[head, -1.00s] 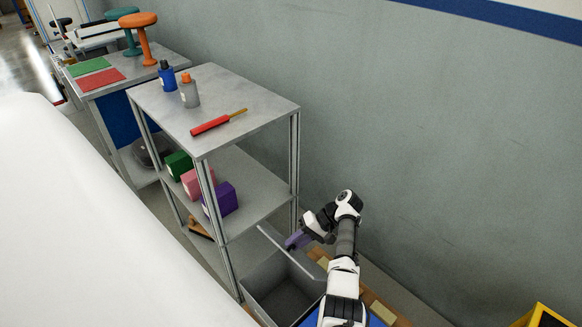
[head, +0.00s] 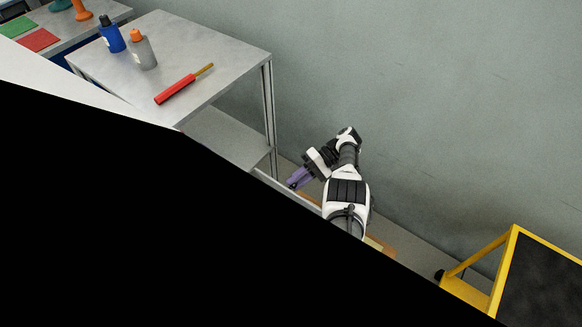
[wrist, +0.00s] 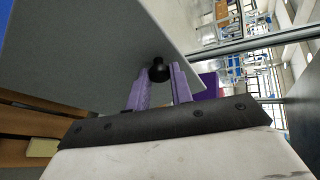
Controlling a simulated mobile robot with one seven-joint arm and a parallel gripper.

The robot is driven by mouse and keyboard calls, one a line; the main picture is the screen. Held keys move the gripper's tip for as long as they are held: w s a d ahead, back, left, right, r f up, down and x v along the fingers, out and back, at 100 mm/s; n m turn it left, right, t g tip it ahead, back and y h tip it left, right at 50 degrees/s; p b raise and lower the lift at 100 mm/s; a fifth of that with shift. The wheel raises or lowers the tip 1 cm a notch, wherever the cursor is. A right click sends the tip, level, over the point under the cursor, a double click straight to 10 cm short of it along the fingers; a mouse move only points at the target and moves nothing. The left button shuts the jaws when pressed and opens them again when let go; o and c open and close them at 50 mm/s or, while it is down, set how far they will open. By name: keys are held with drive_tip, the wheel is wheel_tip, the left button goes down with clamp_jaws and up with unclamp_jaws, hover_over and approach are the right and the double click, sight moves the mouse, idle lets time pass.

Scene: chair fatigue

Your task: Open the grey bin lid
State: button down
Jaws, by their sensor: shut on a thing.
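The grey bin lid (wrist: 85,50) fills the upper left of the wrist view as a flat panel, with a small black knob (wrist: 159,69) near its edge. My gripper (wrist: 160,82) has its purple fingers on both sides of the knob and is shut on it. In the head view, my gripper (head: 297,179) is beside the lid's thin pale edge (head: 284,190), which appears raised on edge. The bin's body is hidden in the head view behind a large black area.
A metal shelf (head: 175,60) stands at the upper left with a blue bottle (head: 111,34), a grey bottle (head: 142,50) and a red-handled tool (head: 176,90) on top. A yellow-framed cart (head: 495,270) is at the lower right. The grey wall is behind my arm.

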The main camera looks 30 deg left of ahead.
drive_tip(key=shift+w, duration=0.2)
idle(0.5)
drive_tip(key=c, duration=1.3)
unclamp_jaws()
drive_tip(key=shift+a, duration=0.1)
drive_tip(key=shift+o, duration=0.2)
drive_tip(key=shift+r, duration=0.15)
wheel_tip(320, 180, up, 20)
drive_tip(key=p, duration=0.9)
drive_tip(key=shift+p, duration=0.4)
